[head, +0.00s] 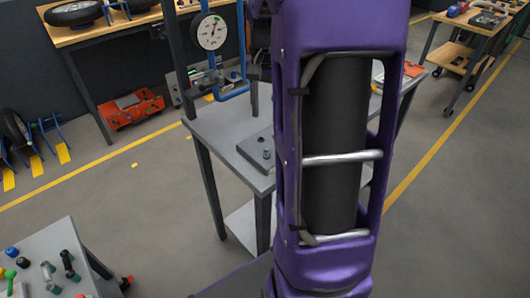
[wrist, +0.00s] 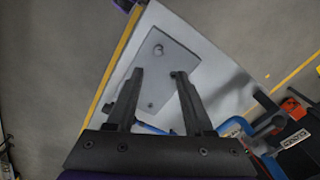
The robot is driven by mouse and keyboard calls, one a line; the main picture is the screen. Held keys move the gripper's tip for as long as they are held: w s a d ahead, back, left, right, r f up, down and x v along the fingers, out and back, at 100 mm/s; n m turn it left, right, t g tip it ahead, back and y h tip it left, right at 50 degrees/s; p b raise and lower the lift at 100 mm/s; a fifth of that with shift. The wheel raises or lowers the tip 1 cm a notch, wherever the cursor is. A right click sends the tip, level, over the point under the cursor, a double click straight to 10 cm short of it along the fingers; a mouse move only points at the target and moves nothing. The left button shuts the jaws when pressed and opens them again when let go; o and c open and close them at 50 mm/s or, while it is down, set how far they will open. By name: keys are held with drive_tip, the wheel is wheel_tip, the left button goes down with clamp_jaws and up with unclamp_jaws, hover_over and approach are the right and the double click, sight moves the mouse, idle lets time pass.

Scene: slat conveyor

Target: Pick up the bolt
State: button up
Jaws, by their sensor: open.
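A grey plate (wrist: 170,75) lies on the corner of a light grey table, with small dark bolt-like pieces on it. In the head view the plate (head: 250,152) carries two small upright dark pieces, the nearer one (head: 266,154) close to the table's front corner. I cannot tell which is the bolt. My gripper (wrist: 159,73) is open and empty, its fingers pointing toward the plate, apparently above it. My purple arm hides the gripper in the head view.
A press with a dial gauge (head: 210,31) stands at the back of the grey table (head: 215,122). A second table (head: 45,240) at lower left holds several small coloured parts. A wooden workbench (head: 110,32) stands behind. The floor between is clear.

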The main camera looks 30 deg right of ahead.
hover_over(267, 149)
drive_tip(key=f, duration=0.7)
drive_tip(key=shift+a, duration=0.25)
drive_tip(key=shift+d+f+b, duration=0.2)
drive_tip(key=shift+f+b, duration=0.25)
drive_tip(key=shift+f, duration=2.25)
drive_tip(key=shift+c, duration=0.3)
clamp_jaws()
